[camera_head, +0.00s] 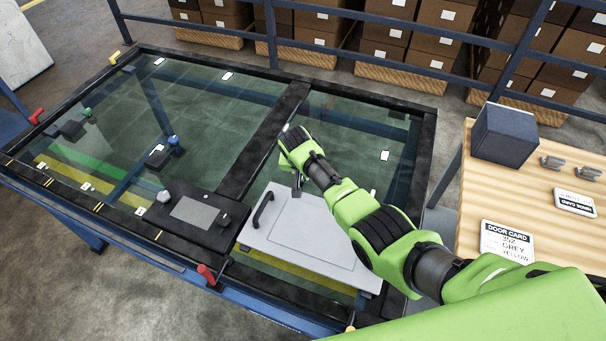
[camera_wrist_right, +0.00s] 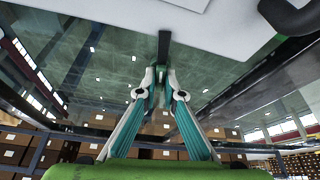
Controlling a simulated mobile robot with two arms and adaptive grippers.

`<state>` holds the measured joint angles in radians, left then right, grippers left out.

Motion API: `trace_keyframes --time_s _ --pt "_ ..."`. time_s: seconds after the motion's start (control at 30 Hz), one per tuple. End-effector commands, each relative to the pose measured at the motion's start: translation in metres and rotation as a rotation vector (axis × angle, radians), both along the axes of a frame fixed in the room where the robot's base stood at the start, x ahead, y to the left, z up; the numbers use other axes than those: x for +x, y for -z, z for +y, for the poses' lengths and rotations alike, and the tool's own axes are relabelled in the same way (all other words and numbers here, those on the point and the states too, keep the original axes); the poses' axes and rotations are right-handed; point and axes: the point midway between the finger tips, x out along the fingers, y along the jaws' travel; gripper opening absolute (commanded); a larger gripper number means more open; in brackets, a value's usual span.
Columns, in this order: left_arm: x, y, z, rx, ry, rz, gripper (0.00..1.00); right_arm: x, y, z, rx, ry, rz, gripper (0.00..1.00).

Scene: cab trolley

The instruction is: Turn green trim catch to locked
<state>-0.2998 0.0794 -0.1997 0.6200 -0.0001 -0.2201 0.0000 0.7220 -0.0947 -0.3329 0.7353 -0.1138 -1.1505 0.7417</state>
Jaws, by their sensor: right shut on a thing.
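A small green catch knob (camera_head: 86,112) sits on a dark block on the left glass pane, away from my right arm. My right gripper (camera_head: 297,178) is at the upper edge of a light grey panel (camera_head: 312,238), right of the frame's middle bar. In the right wrist view its fingers (camera_wrist_right: 160,75) are closed together on a thin dark tab (camera_wrist_right: 164,45) at the panel's edge. What the tab belongs to is unclear. My left gripper is not in view.
The dark frame (camera_head: 262,140) holds glass panes. A blue knob (camera_head: 173,139), a grey knob (camera_head: 163,196) and red levers (camera_head: 207,275) stand on it. The panel has a black handle (camera_head: 263,210). A wooden table (camera_head: 535,160) with a dark box (camera_head: 505,134) and cards is right.

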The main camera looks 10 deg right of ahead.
Motion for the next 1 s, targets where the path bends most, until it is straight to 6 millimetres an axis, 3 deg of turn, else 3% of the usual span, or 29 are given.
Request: trace_keyframes --time_s 0.4,0.97,1.0 --pt "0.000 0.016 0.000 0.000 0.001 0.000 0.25 0.001 0.000 0.001 0.002 0.201 -0.002 0.00" --pt "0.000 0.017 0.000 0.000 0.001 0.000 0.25 0.001 0.000 0.001 0.002 0.235 -0.001 0.00" --pt "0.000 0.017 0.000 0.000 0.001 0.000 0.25 0.001 0.000 0.001 0.002 0.235 0.000 0.11"
